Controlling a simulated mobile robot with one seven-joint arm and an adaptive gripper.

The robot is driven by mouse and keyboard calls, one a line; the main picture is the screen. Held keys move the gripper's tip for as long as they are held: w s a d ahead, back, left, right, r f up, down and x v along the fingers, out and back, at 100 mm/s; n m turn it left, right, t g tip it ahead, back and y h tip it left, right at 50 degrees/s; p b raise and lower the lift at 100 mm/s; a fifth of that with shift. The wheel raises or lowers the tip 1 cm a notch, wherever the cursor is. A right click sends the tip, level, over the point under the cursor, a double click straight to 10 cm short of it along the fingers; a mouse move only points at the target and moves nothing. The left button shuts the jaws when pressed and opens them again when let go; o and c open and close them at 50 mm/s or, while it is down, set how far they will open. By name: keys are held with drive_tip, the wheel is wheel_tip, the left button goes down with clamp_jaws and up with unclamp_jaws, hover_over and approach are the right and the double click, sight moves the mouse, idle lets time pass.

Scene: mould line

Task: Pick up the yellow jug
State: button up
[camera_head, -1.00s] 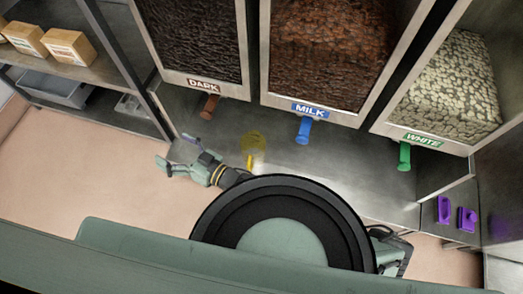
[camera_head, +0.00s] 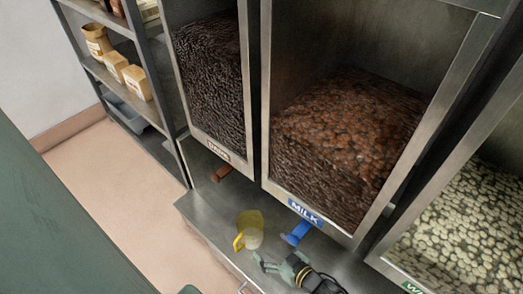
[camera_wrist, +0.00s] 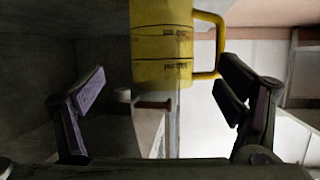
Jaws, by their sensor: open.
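The yellow jug (camera_head: 252,219) stands on the steel ledge below the dispensers, its handle toward the lower left in the head view. My gripper (camera_head: 267,264) is just to the lower right of it, fingers pointing toward it. In the wrist view the jug (camera_wrist: 162,42) is at the top centre, with dark printed marks and its handle on the right. My gripper (camera_wrist: 160,95) is open and empty there, one finger on each side of the picture. The jug lies ahead of the fingers, and the handle is close to the right finger. The jug's upper part is cut off.
The blue MILK spout (camera_head: 297,233) is close to the right of the jug. The brown DARK spout (camera_head: 222,173) is behind it on the left. The ledge (camera_head: 206,215) is clear left of the jug. Shelves with boxes (camera_head: 137,82) stand at the left.

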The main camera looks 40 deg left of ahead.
sight(258, 239)
drive_tip(key=shift+n+g, duration=0.3)
drive_tip(key=shift+n, duration=0.1)
drive_tip(key=x, duration=0.5)
drive_tip(key=shift+s+a+f, duration=0.1)
drive_tip(key=shift+s+a, duration=0.05)
drive_tip(key=shift+a, duration=0.1)
drive_tip(key=shift+w+x, duration=0.2)
drive_tip(key=shift+x, duration=2.8)
drive_tip(key=shift+c, duration=0.3)
drive_tip(key=c, duration=0.9)
